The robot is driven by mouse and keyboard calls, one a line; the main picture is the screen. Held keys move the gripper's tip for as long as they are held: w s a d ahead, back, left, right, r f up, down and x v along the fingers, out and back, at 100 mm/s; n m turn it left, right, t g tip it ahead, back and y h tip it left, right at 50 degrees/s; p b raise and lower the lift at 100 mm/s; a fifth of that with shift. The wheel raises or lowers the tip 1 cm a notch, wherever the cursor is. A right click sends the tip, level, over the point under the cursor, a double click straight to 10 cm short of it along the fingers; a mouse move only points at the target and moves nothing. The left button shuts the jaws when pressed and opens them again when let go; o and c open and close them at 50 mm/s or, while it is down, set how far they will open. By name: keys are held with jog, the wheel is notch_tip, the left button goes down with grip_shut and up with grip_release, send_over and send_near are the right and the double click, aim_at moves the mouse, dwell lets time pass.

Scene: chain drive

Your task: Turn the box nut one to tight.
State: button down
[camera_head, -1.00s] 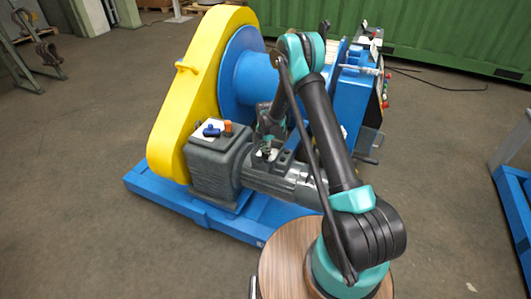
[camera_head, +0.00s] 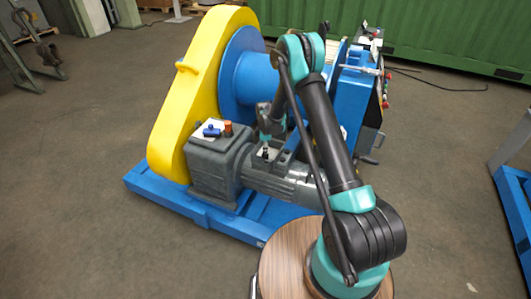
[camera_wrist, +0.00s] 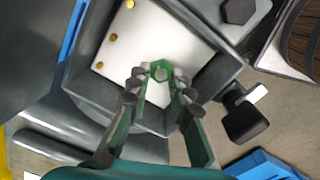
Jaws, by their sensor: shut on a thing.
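A green hex nut (camera_wrist: 160,71) sits at the near part of a pale plate (camera_wrist: 145,40) inside a dark grey box on the motor. In the wrist view, the two fingertips of my gripper (camera_wrist: 159,82) are on either side of the nut and shut on it. In the head view, my gripper (camera_head: 265,148) points down over the motor's box (camera_head: 280,158). The nut is too small to make out there.
Several brass screws (camera_wrist: 113,37) line the plate's left side. A black knob (camera_wrist: 243,118) is to the right of the box. A blue item (camera_head: 211,131) and an orange item (camera_head: 228,128) lie on the grey gearbox, beside the yellow chain guard (camera_head: 200,80).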

jog(key=m, duration=0.7)
jog(key=shift+w, duration=0.2)
jog(key=m, duration=0.6)
jog(key=shift+w+d+m, duration=0.1)
jog(key=shift+d+m, duration=0.05)
jog(key=shift+m, duration=0.25)
jog(key=m, duration=0.7)
jog(key=shift+d, duration=0.15)
jog(key=m, duration=0.6)
jog(key=shift+d+m, duration=0.15)
jog(key=shift+m, duration=0.15)
jog(key=c, duration=1.4)
grip_release()
jog(key=shift+o, duration=0.2)
jog(key=shift+r, duration=0.1)
